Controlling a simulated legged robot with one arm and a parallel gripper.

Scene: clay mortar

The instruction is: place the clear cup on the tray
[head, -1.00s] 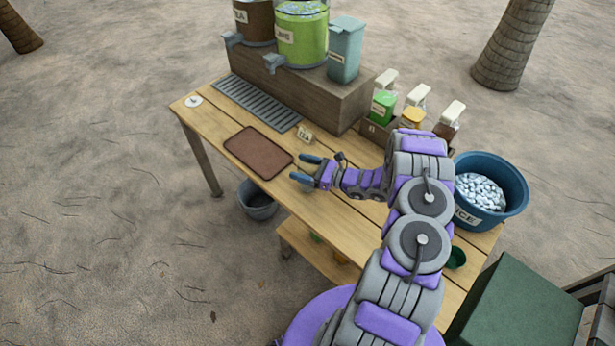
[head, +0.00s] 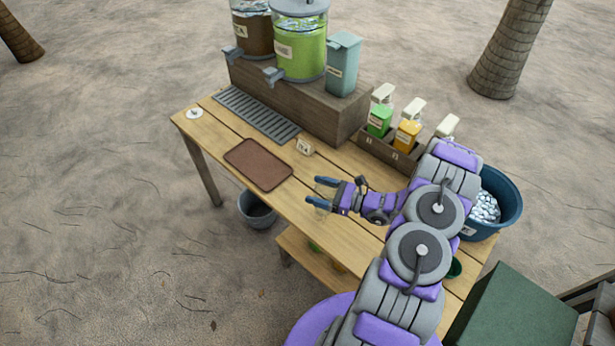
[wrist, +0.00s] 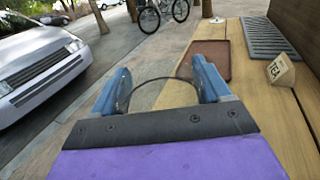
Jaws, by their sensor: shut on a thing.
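The brown tray (head: 258,165) lies flat and empty on the wooden table, left of my gripper (head: 322,193). It also shows beyond the fingers in the wrist view (wrist: 211,60). My gripper is shut on the clear cup (head: 322,208), which is faint in the head view. In the wrist view, a thin curved rim of the cup (wrist: 160,79) shows between the two blue fingers (wrist: 160,85). The cup is apart from the tray, near the table's front edge. Its base is hard to see, so I cannot tell its height above the table.
A small label sign (head: 304,146) stands just right of the tray. A grey drip grate (head: 256,114) and the wooden dispenser stand (head: 300,100) lie behind. A bottle rack (head: 390,151) and blue ice tub (head: 497,205) are at right. A grey bucket (head: 257,210) sits below the front edge.

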